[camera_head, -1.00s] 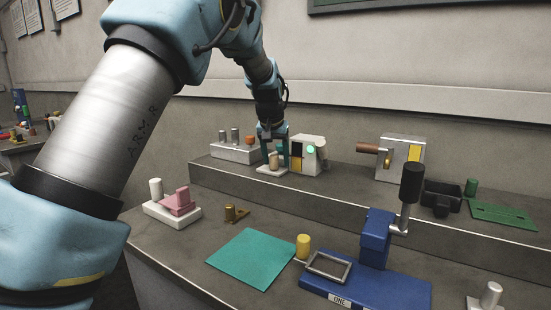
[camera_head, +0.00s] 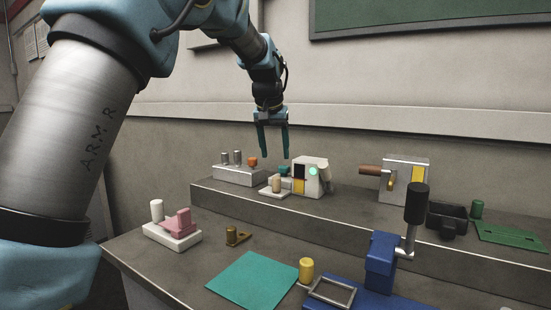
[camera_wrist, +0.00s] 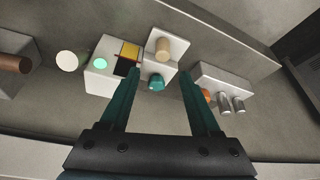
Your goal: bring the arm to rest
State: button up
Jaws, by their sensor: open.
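My gripper (camera_head: 273,155) is open and empty. It hangs in the air above the raised back shelf, fingers pointing down, clear of everything below. In the wrist view my gripper (camera_wrist: 155,75) shows its two teal fingers apart, with a small white base (camera_wrist: 172,45) carrying a tan cylinder (camera_wrist: 163,47) and a teal knob (camera_wrist: 156,82) seen between and beyond them. In the head view the tan cylinder (camera_head: 276,184) stands below the gripper, beside a white machine (camera_head: 311,178) with a lit green light.
A white block (camera_head: 238,175) with grey pegs and an orange one stands left on the shelf. A grey box (camera_head: 404,182) with a brown handle stands right. On the lower bench are a pink-and-white fixture (camera_head: 173,231), a teal mat (camera_head: 253,279) and a blue press (camera_head: 381,262).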

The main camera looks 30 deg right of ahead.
dwell(0.4)
jog(key=a+f+n+p, duration=0.1)
jog(key=a+f, duration=0.1)
jog(key=a, duration=0.5)
jog(key=w+a+f+n+y+p, duration=0.1)
jog(key=a+f, duration=0.1)
jog(key=a, duration=0.6)
jog(key=w+a+f+n, duration=0.1)
jog(key=a+f, duration=0.1)
jog(key=a, duration=0.6)
jog(key=shift+w+f+n+g+y+p, duration=0.2)
jog(key=shift+f+n+g+y+p, duration=0.1)
jog(key=shift+f+n+p, duration=0.1)
jog(key=s+a+f+n+p, duration=0.1)
jog(key=s+a+f, duration=0.3)
jog(key=s+a, duration=0.3)
jog(key=s+a+f+n+g+y+p, duration=0.1)
jog(key=s+a+f, duration=0.3)
jog(key=s+a, duration=0.4)
jog(key=a+n, duration=0.1)
jog(key=a, duration=0.5)
jog(key=shift+s+n+p, duration=0.3)
jog(key=shift+d, duration=0.15)
